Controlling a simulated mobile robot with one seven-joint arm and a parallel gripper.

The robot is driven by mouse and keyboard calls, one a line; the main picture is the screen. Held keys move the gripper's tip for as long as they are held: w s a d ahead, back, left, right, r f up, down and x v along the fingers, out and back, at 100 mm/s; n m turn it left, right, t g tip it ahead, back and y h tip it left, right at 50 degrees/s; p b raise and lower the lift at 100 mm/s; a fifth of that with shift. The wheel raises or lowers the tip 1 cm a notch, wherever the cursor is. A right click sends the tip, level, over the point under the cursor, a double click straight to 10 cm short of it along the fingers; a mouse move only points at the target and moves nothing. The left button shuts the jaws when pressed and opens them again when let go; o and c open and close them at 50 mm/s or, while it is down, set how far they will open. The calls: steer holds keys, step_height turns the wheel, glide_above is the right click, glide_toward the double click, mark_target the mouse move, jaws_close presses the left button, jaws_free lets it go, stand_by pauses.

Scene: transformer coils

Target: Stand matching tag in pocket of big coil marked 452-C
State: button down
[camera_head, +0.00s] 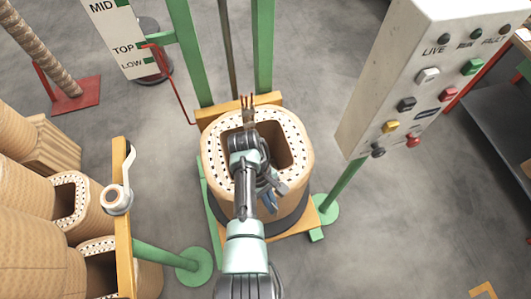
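A big tan coil (292,135) stands upright in the middle of the head view, with a hollow centre and a ring of dark marks around its top face. Brown leads (247,107) stick up at its far side. No marking 452-C is readable on it, and I cannot make out a tag or a pocket. My arm reaches over the coil from the bottom of the picture. My gripper (271,195) is over the near right part of the coil, small and partly hidden by my arm. I cannot tell whether it is open or shut, or whether it holds anything.
Green posts (264,45) and a yellow beam (215,116) frame the coil. A white control box (408,80) with coloured buttons is at right. Several other coils (70,197) stand at left behind a yellow bar (121,215) carrying a tape roll (116,198). A MID/TOP/LOW board (118,35) is upper left.

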steer(key=w+r+n+t+h+p, duration=0.15)
steer(key=w+r+n+t, duration=0.35)
steer(key=w+r+n, duration=0.5)
steer(key=shift+s+a+f+n+b, duration=0.15)
steer(key=shift+s+f+n+b, duration=0.3)
steer(key=shift+f+b, duration=1.65)
steer(key=shift+s+a+f+n+b, duration=0.2)
steer(key=shift+f+n+b, duration=0.4)
steer(key=shift+f+b, duration=1.45)
steer(key=shift+s+a+f+n+b, duration=0.2)
steer(key=shift+f+n+b, duration=0.35)
steer(key=shift+f+b, duration=1.55)
steer(key=shift+f+p, duration=0.75)
steer(key=shift+p, duration=0.1)
steer(key=c, duration=1)
jaws_free()
steer(key=shift+s+y, duration=0.1)
steer(key=shift+y, duration=0.15)
steer(key=v, duration=1.3)
